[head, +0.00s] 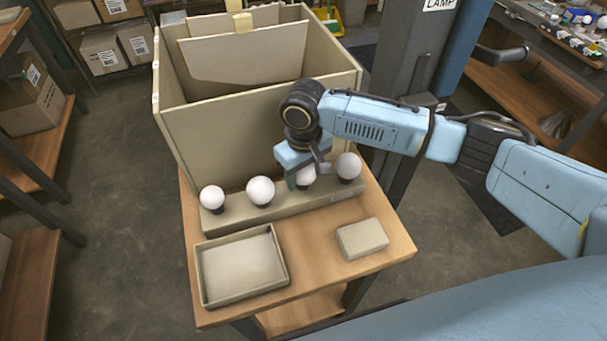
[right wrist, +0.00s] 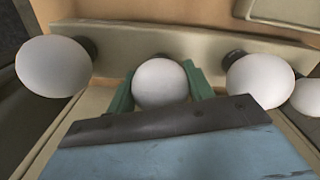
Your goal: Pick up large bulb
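Several white round bulbs with dark bases stand in a row on a long beige holder (head: 285,207). From left to right in the head view they are a first bulb (head: 212,197), a second bulb (head: 261,190), a third bulb (head: 304,178) partly hidden by my gripper, and a fourth bulb (head: 348,166). My right gripper (head: 303,177) points down at the third bulb. In the right wrist view its green fingers (right wrist: 160,82) lie on both sides of that bulb (right wrist: 160,83), very close to it; whether they press on it is unclear. My left gripper is not in view.
A tall beige bin with dividers (head: 255,125) stands right behind the holder. An empty shallow tray (head: 284,262) and a small closed box (head: 362,238) lie on the wooden table (head: 315,262) in front. Neighbouring bulbs stand close on both sides of the gripper.

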